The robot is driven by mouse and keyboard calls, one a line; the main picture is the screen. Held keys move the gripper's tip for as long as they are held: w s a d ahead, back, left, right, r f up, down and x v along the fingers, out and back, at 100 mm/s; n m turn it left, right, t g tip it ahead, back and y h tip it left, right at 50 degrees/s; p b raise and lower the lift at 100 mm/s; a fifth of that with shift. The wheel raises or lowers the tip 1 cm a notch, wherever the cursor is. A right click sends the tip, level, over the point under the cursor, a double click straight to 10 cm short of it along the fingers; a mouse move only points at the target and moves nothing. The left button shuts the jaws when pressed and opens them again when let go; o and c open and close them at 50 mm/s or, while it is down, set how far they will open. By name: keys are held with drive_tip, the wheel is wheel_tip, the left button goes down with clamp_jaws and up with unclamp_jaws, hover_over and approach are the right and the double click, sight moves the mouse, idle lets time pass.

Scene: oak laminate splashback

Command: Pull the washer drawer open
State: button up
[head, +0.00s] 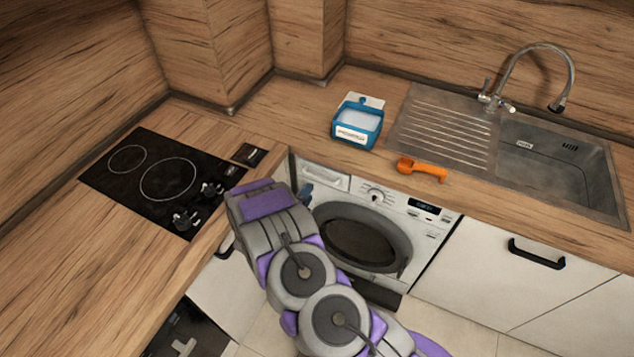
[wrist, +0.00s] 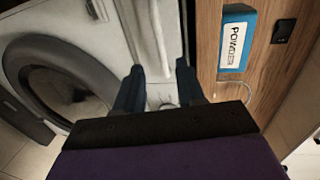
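The white washer (head: 425,222) stands under the counter, with its round dark door (head: 362,240) shut. Its drawer (head: 325,178) is at the top left of the front panel and looks shut. In the wrist view the pale drawer front (wrist: 152,30) lies just ahead of my fingertips. My gripper (wrist: 159,72) is open, its two dark blue fingers apart with nothing gripped between them. In the head view only a bit of blue finger (head: 306,192) shows in front of the washer, just below the drawer; my arm hides the rest. I cannot tell whether a finger touches the drawer.
A blue powder box (head: 357,125) and an orange scoop (head: 421,169) sit on the wooden counter above the washer. The powder box also shows in the wrist view (wrist: 237,42). A black hob (head: 150,178) is at left, a sink (head: 545,165) at right. A white cabinet with a black handle (head: 537,254) adjoins the washer.

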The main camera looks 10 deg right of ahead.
sight(317, 181)
drive_tip(key=x, duration=0.8)
drive_tip(key=shift+w+d+f+b, duration=0.1)
drive_tip(key=shift+w+b, duration=0.15)
drive_tip(key=shift+b, duration=0.15)
drive_tip(key=shift+c, duration=0.2)
clamp_jaws()
drive_tip(key=shift+s, duration=0.1)
